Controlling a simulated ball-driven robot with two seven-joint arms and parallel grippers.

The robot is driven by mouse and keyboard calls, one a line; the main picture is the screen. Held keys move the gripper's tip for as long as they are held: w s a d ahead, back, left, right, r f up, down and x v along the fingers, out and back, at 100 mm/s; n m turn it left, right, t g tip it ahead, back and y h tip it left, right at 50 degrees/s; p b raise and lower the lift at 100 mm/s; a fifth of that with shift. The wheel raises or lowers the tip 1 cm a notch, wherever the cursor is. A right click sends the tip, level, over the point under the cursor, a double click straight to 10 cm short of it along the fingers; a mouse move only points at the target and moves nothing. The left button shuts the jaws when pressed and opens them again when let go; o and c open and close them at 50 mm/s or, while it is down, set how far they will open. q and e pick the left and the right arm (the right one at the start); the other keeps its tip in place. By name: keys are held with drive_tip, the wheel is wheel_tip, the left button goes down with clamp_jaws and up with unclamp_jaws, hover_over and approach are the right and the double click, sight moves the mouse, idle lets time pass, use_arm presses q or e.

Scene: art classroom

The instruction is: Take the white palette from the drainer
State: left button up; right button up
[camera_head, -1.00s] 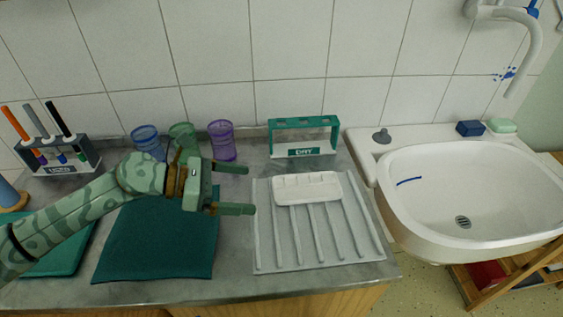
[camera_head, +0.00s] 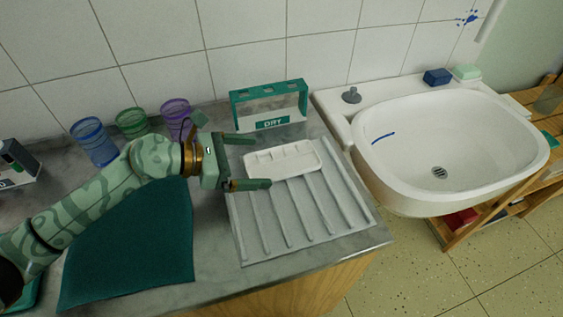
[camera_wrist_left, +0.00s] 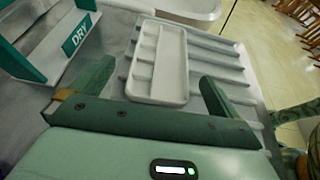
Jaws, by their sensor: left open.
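The white palette (camera_head: 283,159) is a small rectangular tray with several wells. It lies on the back part of the grey ribbed drainer (camera_head: 285,240). My left gripper (camera_head: 258,162) is open at the palette's left end, with its fingers pointing right toward it. In the left wrist view the palette (camera_wrist_left: 158,62) lies ahead, between the lines of the two open fingers (camera_wrist_left: 155,85). Nothing is held between the fingers.
A green and white DRY rack (camera_head: 270,106) stands behind the drainer. Blue, green and purple cups (camera_head: 132,123) stand at the back left. A dark teal mat (camera_head: 135,245) lies under my left arm. The white sink (camera_head: 450,150) is at the right.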

sight(288, 161)
use_arm(q)
drive_tip(key=b+x, duration=0.1)
drive_tip(key=x, duration=0.3)
drive_tip(key=shift+d+f, duration=0.1)
drive_tip(key=shift+d, duration=0.25)
drive_tip(key=c, duration=1.1)
